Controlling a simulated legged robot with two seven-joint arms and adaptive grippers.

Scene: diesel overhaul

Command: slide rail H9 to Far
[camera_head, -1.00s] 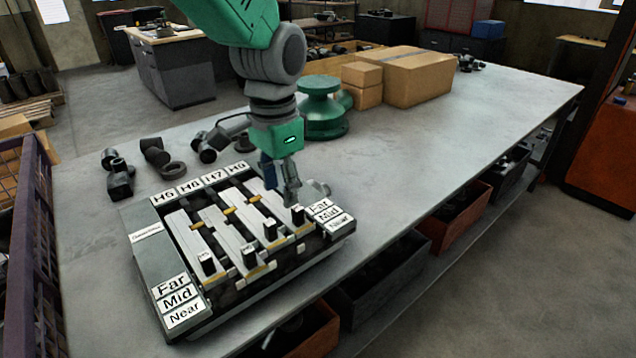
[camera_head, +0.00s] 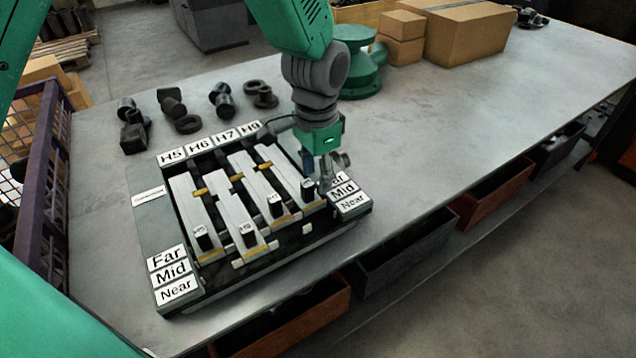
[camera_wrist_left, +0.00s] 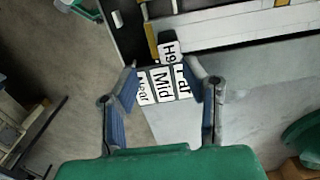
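Rail H9 (camera_head: 283,172) is the rightmost long pale slider on the tilted board (camera_head: 143,230). Its black knob (camera_head: 308,190) stands at the near end; the knob's H9 label (camera_wrist_left: 169,50) shows in the left wrist view. My left gripper (camera_head: 326,178) is low over the board's right side, beside the knob and partly covering the Far plate. In the left wrist view its fingers (camera_wrist_left: 160,70) are spread apart and empty, with the knob just past the tips, between them. Far (camera_wrist_left: 183,82) and Mid (camera_wrist_left: 163,84) plates show there. Contact cannot be told. My right gripper is not in view.
Rails H5 (camera_head: 190,205), H6 (camera_head: 232,212) and H7 (camera_head: 258,185) lie left of H9. Several dark pipe parts (camera_head: 172,103) stand behind the board. A green flanged part (camera_head: 355,60) and cardboard boxes (camera_head: 468,35) stand farther back. The bench (camera_head: 450,130) to the right is clear.

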